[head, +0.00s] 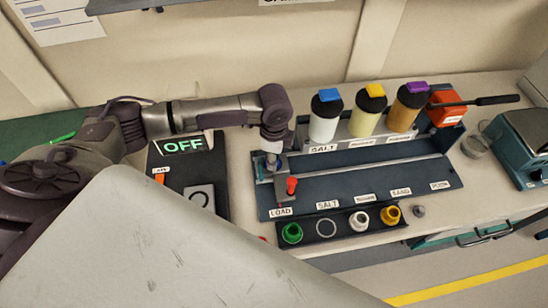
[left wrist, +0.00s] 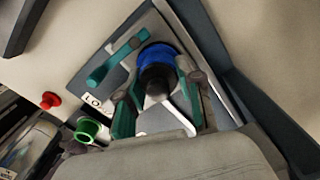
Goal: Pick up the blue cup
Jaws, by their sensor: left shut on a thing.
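The blue cup (left wrist: 160,53) shows in the left wrist view as a blue rim around a dark middle. It sits between the teal fingers of my left gripper (left wrist: 158,88), which is shut on it. In the head view my left gripper (head: 271,166) points down over the LOAD end of the dark rack (head: 360,183), behind a red knob (head: 292,185). There the gripper mostly hides the cup, and I cannot tell whether the cup touches the rack. My right gripper is not in view.
Green (head: 291,232), white (head: 359,220) and yellow (head: 390,215) cups stand in the front strip, with an empty ring (head: 326,227) at SALT. Capped jars (head: 325,118) stand behind. An OFF panel (head: 186,165) is left, a teal device (head: 515,145) right.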

